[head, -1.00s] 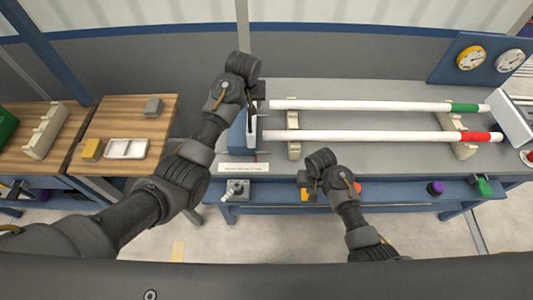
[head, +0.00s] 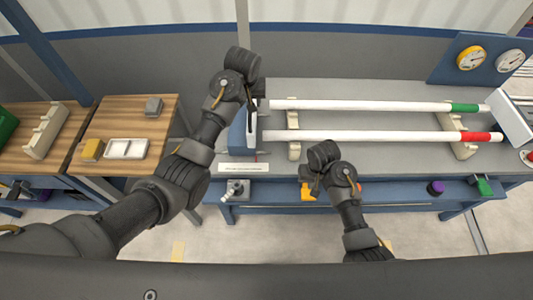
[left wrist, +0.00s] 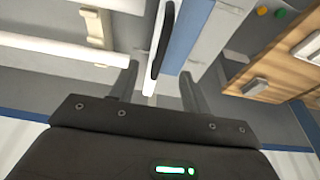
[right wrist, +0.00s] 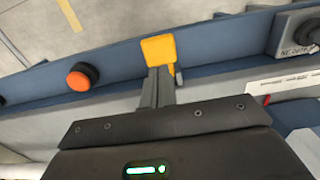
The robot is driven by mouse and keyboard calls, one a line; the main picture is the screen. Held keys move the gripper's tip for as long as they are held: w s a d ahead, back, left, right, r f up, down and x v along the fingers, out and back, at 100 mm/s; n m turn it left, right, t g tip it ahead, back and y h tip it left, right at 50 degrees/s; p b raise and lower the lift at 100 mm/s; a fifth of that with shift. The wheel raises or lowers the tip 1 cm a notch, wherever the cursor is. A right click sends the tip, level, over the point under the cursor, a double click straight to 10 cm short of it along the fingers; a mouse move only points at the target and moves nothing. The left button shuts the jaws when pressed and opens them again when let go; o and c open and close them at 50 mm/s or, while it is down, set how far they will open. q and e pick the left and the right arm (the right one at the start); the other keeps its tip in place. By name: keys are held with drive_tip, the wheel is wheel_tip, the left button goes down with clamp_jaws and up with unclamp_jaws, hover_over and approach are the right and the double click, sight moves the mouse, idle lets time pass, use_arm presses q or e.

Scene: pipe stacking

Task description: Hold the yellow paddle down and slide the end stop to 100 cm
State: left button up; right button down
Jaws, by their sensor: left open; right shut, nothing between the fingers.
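The yellow paddle (right wrist: 159,50) sticks out at the bench's front edge; part of it shows in the head view (head: 306,193). My right gripper (right wrist: 158,78) is shut and empty, its fingertips at the paddle's near edge; I cannot tell whether they press on it. A blue and white unit (head: 238,138), apparently with the end stop, stands at the left ends of the pipes. My left gripper (left wrist: 158,85) is open. Its fingers stand apart on either side of a line towards the unit's black bar (left wrist: 163,40), with nothing gripped. I cannot read any scale.
Two white pipes, one green-tipped (head: 370,105) and one red-tipped (head: 370,137), lie on cream supports to the right. An orange button (right wrist: 82,77) is beside the paddle. A grey box with a knob (head: 236,190) is at the front left. A wooden table (head: 120,110) stands left.

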drive_tip(key=shift+r, duration=2.95)
